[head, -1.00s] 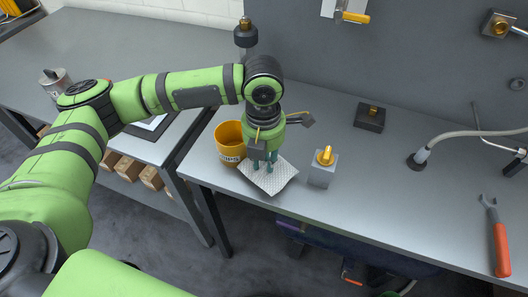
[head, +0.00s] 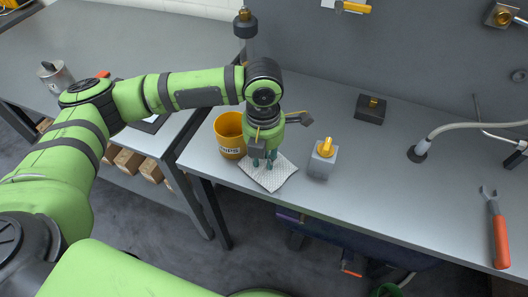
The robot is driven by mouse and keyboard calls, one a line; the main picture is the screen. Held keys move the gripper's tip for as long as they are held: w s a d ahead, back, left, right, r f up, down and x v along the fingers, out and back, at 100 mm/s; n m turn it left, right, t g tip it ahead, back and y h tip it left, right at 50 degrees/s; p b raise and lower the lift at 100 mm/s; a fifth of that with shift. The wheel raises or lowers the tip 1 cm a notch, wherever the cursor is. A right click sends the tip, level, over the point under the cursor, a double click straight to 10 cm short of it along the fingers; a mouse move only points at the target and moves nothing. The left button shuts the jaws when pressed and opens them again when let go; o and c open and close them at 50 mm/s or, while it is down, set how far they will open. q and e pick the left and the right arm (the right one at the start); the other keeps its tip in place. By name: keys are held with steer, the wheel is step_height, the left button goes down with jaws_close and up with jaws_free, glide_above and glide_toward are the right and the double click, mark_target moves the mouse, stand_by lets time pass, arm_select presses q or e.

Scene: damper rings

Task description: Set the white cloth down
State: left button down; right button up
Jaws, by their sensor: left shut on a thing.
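The white cloth (head: 272,178) is a patterned square at the front edge of the right bench, between the yellow bucket and a grey block. My left gripper (head: 264,162) points down at the cloth's far part, with its fingers shut on it. The cloth looks spread out flat, at or just above the bench top; I cannot tell whether it touches. My right gripper is not in view.
A yellow bucket (head: 229,136) stands left of the cloth. The middle of the right bench (head: 400,190) is clear.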

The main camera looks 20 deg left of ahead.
arm_select(q)
steer(key=shift+f, duration=0.3)
stand_by(0.5)
steer(key=c, duration=1)
jaws_free()
steer(key=c, duration=0.4)
steer(key=shift+r, duration=0.15)
step_height(320, 180, up, 15)
steer(key=p, duration=1.6)
stand_by(0.3)
